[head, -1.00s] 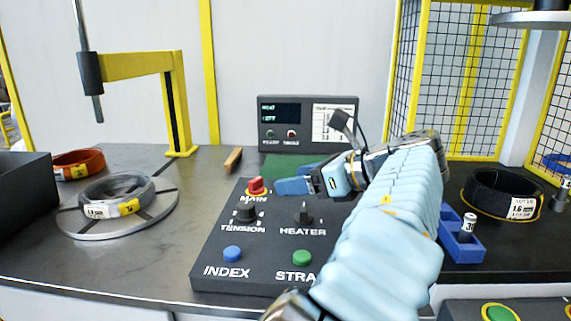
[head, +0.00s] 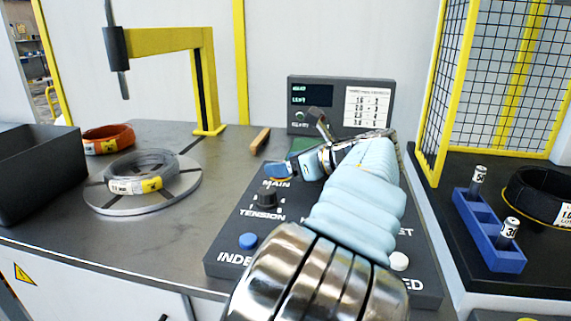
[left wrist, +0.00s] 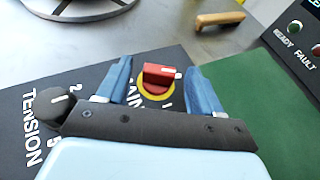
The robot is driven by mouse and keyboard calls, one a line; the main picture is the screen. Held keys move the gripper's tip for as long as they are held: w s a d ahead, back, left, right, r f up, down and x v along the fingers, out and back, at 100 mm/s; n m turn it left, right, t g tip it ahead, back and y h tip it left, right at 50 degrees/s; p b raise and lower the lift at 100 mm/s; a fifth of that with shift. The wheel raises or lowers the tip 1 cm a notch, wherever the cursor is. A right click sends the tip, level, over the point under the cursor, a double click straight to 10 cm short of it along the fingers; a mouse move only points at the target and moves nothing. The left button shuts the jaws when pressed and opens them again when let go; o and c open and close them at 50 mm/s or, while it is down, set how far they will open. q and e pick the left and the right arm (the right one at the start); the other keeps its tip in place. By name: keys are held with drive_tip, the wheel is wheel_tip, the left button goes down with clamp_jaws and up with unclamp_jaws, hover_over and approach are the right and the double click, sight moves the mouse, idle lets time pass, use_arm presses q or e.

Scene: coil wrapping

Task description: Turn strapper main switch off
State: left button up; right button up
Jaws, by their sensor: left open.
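The MAIN switch is a red knob (left wrist: 158,75) on a yellow ring, and it shows in the left wrist view between my fingers. My left gripper (left wrist: 157,82) is open, with one blue finger on each side of the knob. I cannot tell whether the fingers touch it. In the head view my left gripper (head: 289,168) is over the MAIN label of the dark control panel (head: 225,250) and hides the red knob. My right gripper is not in view.
A TENSION knob (head: 265,199) and a blue INDEX button (head: 248,241) are close by. A display box (head: 340,105) stands behind the panel. A wire coil (head: 142,170) lies on a round plate at left. A blue holder (head: 490,235) is at right.

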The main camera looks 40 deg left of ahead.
use_arm(q)
drive_tip(key=shift+a+f, duration=0.15)
drive_tip(key=shift+a, duration=0.25)
drive_tip(key=shift+c, duration=0.5)
drive_tip(key=c, duration=1)
drive_tip(key=shift+o, duration=0.2)
drive_tip(key=shift+n+g, duration=0.3)
drive_tip(key=shift+g, duration=0.1)
drive_tip(key=shift+w+a+n+g+h, duration=0.1)
drive_tip(key=shift+n+g+h, duration=0.2)
drive_tip(key=shift+n+g, duration=0.6)
drive_tip(key=shift+w+d+n+g+h, duration=0.15)
drive_tip(key=shift+n+g+h, duration=0.15)
drive_tip(key=shift+n+g, duration=0.65)
drive_tip(key=shift+w+a+n+g+h, duration=0.15)
drive_tip(key=shift+n+g+h, duration=0.15)
drive_tip(key=shift+n+g, duration=0.6)
drive_tip(key=shift+g, duration=0.25)
drive_tip(key=o, duration=1.1)
drive_tip(key=shift+c, duration=0.2)
